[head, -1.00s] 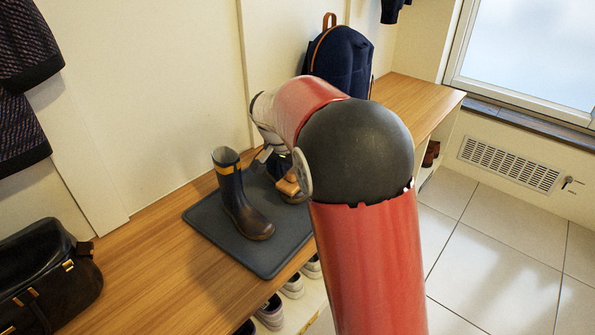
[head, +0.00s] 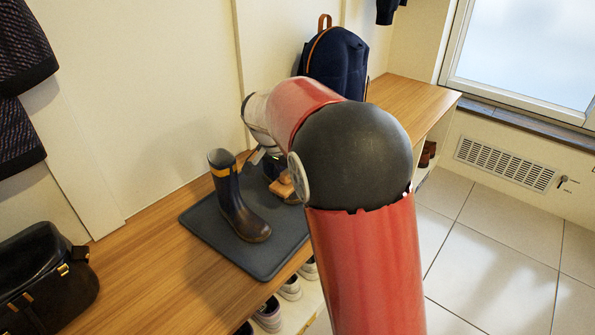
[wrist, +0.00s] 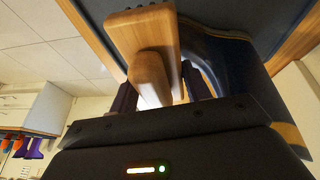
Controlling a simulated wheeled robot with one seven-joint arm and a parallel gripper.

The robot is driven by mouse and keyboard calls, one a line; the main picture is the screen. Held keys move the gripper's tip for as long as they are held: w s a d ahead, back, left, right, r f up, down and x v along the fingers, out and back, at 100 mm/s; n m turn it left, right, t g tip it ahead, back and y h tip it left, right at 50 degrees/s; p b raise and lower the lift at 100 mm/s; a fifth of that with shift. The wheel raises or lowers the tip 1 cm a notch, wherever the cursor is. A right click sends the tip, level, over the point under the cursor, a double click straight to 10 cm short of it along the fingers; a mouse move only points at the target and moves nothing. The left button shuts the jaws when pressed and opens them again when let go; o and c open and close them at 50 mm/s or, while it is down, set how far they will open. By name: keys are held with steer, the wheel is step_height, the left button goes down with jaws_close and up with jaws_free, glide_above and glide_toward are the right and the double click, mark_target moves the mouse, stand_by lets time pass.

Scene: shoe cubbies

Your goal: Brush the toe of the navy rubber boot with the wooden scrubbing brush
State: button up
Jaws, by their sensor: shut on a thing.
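A navy rubber boot (head: 236,205) with a yellow band near its top and a brown sole stands upright on the dark mat (head: 262,266).
The mat lies on a wooden bench (head: 150,262) along the wall. A black bag (head: 45,280) is at the left and a navy backpack (head: 335,63) behind my arm. Several shoes (head: 290,288) sit in cubbies below. The tiled floor at right is clear.

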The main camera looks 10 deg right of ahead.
steer(key=shift+s+a, duration=0.35)
steer(key=shift+a, duration=0.4)
steer(key=shift+w+d+f, duration=0.1)
steer(key=shift+w+d, duration=0.2)
steer(key=shift+d, duration=0.25)
steer(key=shift+w+d+f, duration=0.1)
steer(key=shift+w+d, duration=0.2)
steer(key=shift+d, duration=0.2)
steer(key=shift+r, duration=0.1)
steer(key=r+p, duration=0.3)
steer(key=r, duration=0.2)
steer(key=r+p, duration=0.2)
steer(key=r, duration=0.1)
steer(key=shift+s+d+p, duration=0.1)
steer(key=shift+s+p, duration=0.15)
steer(key=shift+p, duration=0.1)
